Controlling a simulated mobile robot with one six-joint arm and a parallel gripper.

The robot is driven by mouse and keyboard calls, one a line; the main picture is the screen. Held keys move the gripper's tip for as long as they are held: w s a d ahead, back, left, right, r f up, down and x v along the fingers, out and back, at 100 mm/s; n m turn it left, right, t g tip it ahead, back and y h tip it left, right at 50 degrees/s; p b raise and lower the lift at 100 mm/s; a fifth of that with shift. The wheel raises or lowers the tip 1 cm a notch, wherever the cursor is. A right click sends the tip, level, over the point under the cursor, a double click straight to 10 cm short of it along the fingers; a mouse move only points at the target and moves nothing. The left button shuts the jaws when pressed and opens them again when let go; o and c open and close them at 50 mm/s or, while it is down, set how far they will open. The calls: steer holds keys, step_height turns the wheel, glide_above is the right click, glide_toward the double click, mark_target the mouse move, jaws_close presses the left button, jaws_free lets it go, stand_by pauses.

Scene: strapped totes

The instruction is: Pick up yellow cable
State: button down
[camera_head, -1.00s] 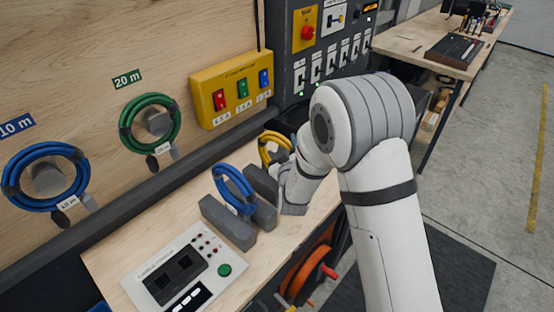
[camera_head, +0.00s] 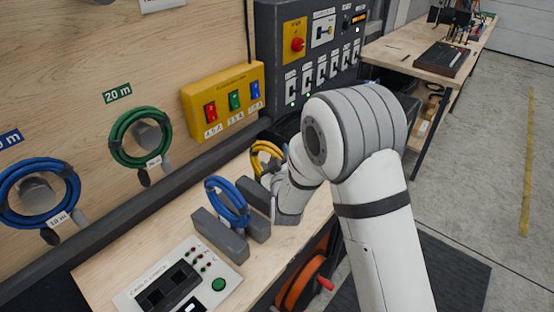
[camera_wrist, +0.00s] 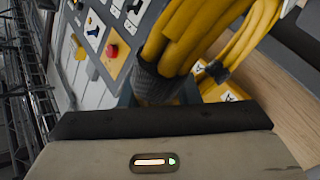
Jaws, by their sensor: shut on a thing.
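The yellow cable (camera_head: 257,158) is a coil standing at the back of the bench, beside a grey holder block. In the wrist view the yellow cable (camera_wrist: 205,40) fills the upper right, with a dark wrap around its strands close to my jaws. My gripper (camera_wrist: 158,103) is shut on the yellow cable at this wrap. In the head view my wrist is beside the coil, and my fingertips are hidden. I cannot tell whether the coil is clear of the bench.
A blue cable coil (camera_head: 214,190) stands in a grey holder (camera_head: 217,237) just left of my wrist. A control panel (camera_head: 172,284) lies at the front. A yellow switch box (camera_head: 220,82) and a green coil (camera_head: 120,137) are on the back wall.

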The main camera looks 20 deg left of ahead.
steer(key=shift+r+b, duration=1.1)
steer(key=shift+r, duration=3.85)
steer(key=shift+b, duration=0.4)
